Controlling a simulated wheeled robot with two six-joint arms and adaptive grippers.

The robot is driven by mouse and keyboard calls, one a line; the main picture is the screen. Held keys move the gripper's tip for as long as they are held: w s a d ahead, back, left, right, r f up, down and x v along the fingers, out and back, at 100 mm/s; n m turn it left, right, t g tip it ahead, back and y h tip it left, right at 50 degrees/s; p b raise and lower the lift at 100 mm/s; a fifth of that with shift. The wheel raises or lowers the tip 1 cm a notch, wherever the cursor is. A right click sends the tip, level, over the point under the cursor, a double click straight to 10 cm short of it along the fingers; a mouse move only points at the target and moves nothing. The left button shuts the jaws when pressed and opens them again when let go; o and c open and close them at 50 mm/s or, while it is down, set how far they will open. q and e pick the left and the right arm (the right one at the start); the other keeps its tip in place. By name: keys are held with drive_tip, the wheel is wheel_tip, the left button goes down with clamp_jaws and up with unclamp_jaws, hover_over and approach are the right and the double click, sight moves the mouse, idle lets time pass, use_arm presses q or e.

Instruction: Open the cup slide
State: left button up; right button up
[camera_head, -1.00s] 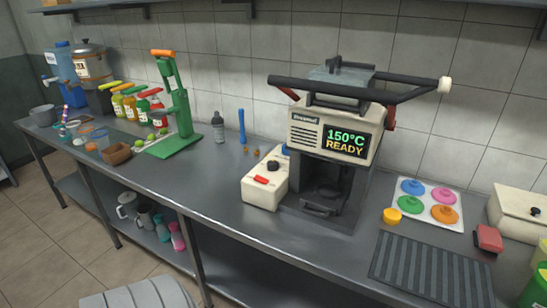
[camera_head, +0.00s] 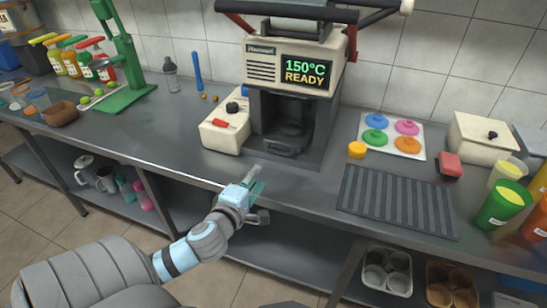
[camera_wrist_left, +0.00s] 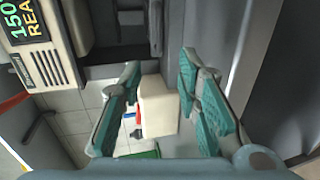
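The cream and dark press machine (camera_head: 262,70) stands on the counter against the wall, its display reading 150°C READY. It also shows in the left wrist view (camera_wrist_left: 52,45). The cup slide (camera_head: 285,148) sits low in the machine's dark front bay, with a handle at its front, and looks pushed in. My left gripper (camera_head: 257,180) is at the counter's front edge, in front of and a little left of the slide, apart from it. In the left wrist view its teal fingers (camera_wrist_left: 160,66) are spread with nothing between them. My right gripper is not in view.
A white control box (camera_head: 225,128) with a red switch stands left of the machine. The counter directly before the slide is clear.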

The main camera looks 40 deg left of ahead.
sight(275, 153)
use_arm(q)
drive_tip(key=b+x, duration=0.2)
drive_tip(key=x, duration=1.2)
drive_tip(key=shift+w, duration=0.1)
clamp_jaws()
